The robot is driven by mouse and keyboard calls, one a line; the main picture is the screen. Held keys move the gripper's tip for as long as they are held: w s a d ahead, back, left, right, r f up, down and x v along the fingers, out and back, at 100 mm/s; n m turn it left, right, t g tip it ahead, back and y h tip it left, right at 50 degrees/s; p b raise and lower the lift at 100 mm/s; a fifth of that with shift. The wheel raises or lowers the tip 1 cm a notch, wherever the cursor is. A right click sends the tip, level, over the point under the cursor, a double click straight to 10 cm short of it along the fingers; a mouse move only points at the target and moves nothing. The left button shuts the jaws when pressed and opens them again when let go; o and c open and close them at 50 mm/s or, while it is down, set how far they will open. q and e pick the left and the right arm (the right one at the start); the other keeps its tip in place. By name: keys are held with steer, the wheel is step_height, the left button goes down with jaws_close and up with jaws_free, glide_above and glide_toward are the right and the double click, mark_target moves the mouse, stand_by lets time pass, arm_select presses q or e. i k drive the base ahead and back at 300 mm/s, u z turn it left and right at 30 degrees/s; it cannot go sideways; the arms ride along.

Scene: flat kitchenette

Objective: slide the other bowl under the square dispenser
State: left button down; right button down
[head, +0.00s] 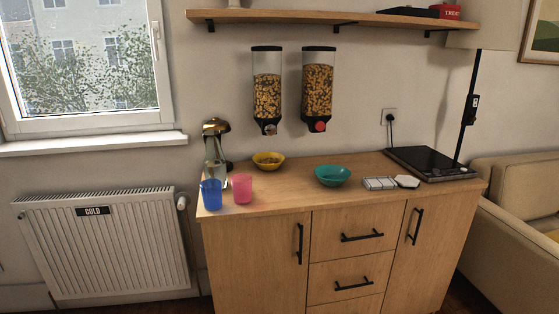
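Two cereal dispensers hang on the wall, both boxy with dark tops: the left one (267,92) has a grey knob, the right one (318,88) a red knob. I cannot tell which is meant by square. A yellow bowl (268,164) stands on the counter below the left dispenser and seems to have something in it. A teal bowl (332,179) stands in front of and slightly right of the right dispenser, nearer the counter's front edge; it looks empty. Neither of my grippers is in view.
On the wooden counter (285,198), a blue cup (211,194), a pink cup (242,188) and a metal juicer-like device (215,146) stand left. White coasters (380,183) and a black hob (430,163) are right. Bare counter lies between the bowls and behind the teal bowl.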

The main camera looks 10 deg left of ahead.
mark_target(332, 176)
steer(key=u, duration=0.65)
steer(key=i, duration=0.75)
steer(key=u, duration=0.3)
